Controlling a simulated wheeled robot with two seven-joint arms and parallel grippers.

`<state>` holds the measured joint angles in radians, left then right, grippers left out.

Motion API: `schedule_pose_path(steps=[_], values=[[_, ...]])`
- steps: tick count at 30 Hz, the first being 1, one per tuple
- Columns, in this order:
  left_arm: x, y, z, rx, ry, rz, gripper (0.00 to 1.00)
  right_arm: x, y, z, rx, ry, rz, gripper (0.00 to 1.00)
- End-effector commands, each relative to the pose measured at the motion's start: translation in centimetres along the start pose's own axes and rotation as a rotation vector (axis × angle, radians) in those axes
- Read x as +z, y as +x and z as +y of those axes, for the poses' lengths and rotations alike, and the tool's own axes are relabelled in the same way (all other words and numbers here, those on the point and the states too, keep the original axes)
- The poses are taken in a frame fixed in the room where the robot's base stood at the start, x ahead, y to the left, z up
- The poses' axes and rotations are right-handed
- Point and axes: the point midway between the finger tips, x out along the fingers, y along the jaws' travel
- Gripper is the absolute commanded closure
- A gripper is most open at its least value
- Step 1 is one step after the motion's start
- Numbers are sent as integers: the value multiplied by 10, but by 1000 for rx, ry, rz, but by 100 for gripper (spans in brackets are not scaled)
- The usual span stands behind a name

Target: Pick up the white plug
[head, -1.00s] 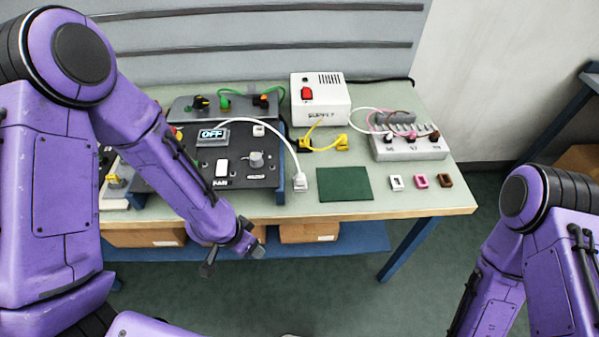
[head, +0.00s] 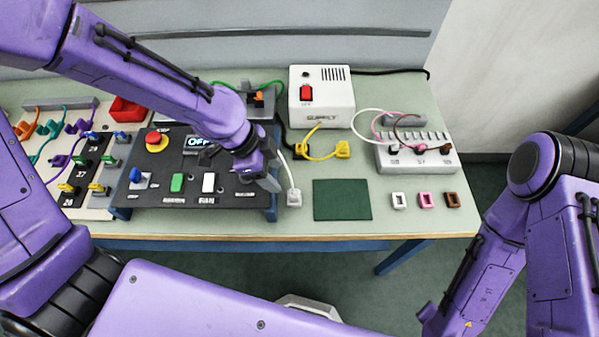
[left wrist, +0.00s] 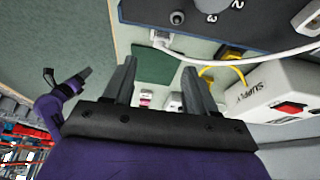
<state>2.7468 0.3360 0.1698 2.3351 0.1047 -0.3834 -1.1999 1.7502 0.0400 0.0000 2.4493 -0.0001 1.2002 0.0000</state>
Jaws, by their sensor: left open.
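The white plug (head: 294,198) lies on the table at the end of a white cable, between the black control panel (head: 225,200) and the green mat (head: 342,200). My left gripper (head: 266,181) is open and empty. In the head view it is just left of the plug, over the panel's right part, partly hiding the panel. In the left wrist view the plug (left wrist: 160,38) shows small beyond the open fingers, with the mat (left wrist: 160,64) below it. My right gripper (left wrist: 68,77) shows small at the left of the left wrist view, its fingers apart and empty.
The supply box (head: 321,98) stands behind the plug, with yellow plugs (head: 342,149) in front of it. White (head: 399,201), pink (head: 426,200) and brown (head: 452,200) blocks sit right of the mat. A grey socket block (head: 417,157) stands behind them.

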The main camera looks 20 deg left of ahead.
Motion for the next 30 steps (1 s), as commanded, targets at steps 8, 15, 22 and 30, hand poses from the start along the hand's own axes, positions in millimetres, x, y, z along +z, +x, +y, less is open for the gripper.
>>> schedule_pose_path(steps=[8, 15, 22, 30], values=[[4, 35, 2, 3, -11, -2, 44, 0, 0, 0, 1, -1, -1, 57], [5, 62, 2, -1, -14, -2, 44, -2, -5, 1, 1, 0, -1, 57], [4, 98, 1, -1, -11, -1, 44, -5, -13, 1, 0, 0, -1, 57], [3, 105, 1, -4, -9, 1, 44, -5, -12, 1, 1, 0, -1, 57]])
